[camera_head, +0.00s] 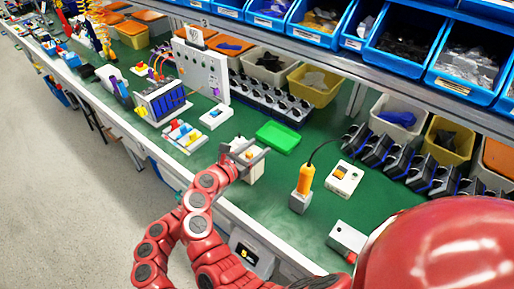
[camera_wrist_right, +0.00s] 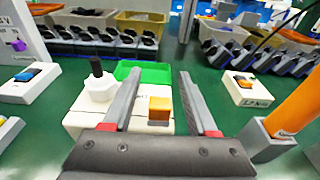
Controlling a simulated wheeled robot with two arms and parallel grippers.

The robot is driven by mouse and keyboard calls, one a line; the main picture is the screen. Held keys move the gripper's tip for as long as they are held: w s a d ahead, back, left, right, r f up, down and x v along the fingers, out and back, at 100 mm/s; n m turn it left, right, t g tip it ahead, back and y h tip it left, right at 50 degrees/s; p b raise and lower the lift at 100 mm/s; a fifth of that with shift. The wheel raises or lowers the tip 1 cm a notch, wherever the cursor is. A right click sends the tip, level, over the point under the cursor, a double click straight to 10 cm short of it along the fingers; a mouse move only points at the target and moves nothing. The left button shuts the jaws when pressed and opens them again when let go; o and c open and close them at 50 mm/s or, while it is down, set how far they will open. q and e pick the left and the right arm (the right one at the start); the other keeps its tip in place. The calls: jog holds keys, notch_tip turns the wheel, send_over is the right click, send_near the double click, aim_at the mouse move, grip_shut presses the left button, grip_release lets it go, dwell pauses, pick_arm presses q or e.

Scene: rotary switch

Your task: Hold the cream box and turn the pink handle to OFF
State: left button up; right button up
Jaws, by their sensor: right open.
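A cream box (camera_head: 254,173) stands on the green bench top, partly hidden by my right gripper (camera_head: 245,152) in the head view. In the right wrist view the cream box (camera_wrist_right: 78,119) shows a white hexagonal base with an upright black knob (camera_wrist_right: 96,68) and an orange-yellow block (camera_wrist_right: 159,108). I cannot make out a pink handle on it. My right gripper (camera_wrist_right: 157,90) is open, its fingers over the box in the picture with the orange-yellow block between them. I cannot tell whether they touch the box. My left gripper is not in view.
A green tray (camera_head: 279,136) lies just behind the box. To the right are a yellow-orange handled tool in a grey block (camera_head: 303,187) and a white switch box (camera_head: 343,179). A small blue-button box (camera_head: 216,116) and a white panel (camera_head: 203,72) stand left. Bins line the back.

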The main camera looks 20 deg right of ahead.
jog(key=v, duration=1.1)
jog(key=shift+s+a, duration=0.15)
jog(key=shift+a, duration=0.15)
